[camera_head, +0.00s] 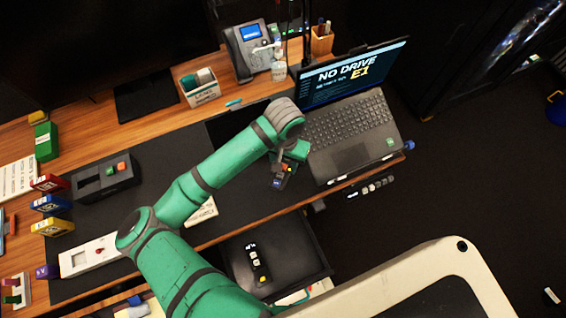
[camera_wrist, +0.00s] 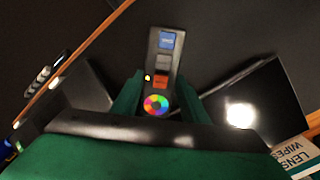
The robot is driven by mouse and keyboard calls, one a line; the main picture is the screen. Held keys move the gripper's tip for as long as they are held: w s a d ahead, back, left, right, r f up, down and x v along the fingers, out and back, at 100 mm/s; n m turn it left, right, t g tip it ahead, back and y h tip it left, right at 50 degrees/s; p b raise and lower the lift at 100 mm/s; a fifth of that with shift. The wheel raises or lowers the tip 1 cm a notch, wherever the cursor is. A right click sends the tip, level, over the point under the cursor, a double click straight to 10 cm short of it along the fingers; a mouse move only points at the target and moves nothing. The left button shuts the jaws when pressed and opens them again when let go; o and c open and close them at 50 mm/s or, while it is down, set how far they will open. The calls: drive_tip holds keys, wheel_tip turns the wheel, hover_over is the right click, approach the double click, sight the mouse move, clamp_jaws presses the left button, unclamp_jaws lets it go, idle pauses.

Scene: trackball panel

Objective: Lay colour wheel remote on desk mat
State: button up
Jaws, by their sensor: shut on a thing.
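The colour wheel remote (camera_wrist: 162,72) is a slim dark bar with a rainbow disc and blue, grey and red-orange buttons. In the wrist view its disc end lies between the two green fingers of my gripper (camera_wrist: 158,100), which is shut on it. In the head view my gripper (camera_head: 285,165) is at the right part of the desk, by the laptop's near-left corner, with the remote (camera_head: 279,180) partly hidden under it. The black desk mat (camera_head: 150,165) covers the middle of the desk and shows below the remote (camera_wrist: 225,45). I cannot tell whether the remote touches it.
The open laptop (camera_head: 352,135) is close at the right. A black button box (camera_head: 105,180) is at left. An open drawer (camera_head: 290,240) is below the front edge.

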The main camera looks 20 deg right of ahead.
sight(284, 166)
drive_tip(key=shift+a+f, duration=0.1)
drive_tip(key=shift+f, duration=0.55)
drive_tip(key=shift+d+f, duration=0.25)
drive_tip(key=shift+f, duration=0.15)
drive_tip(key=shift+a+f, duration=0.1)
drive_tip(key=shift+f, duration=0.05)
drive_tip(key=o, duration=1.1)
wheel_tip(284, 166, up, 12)
drive_tip(key=shift+r, duration=0.2)
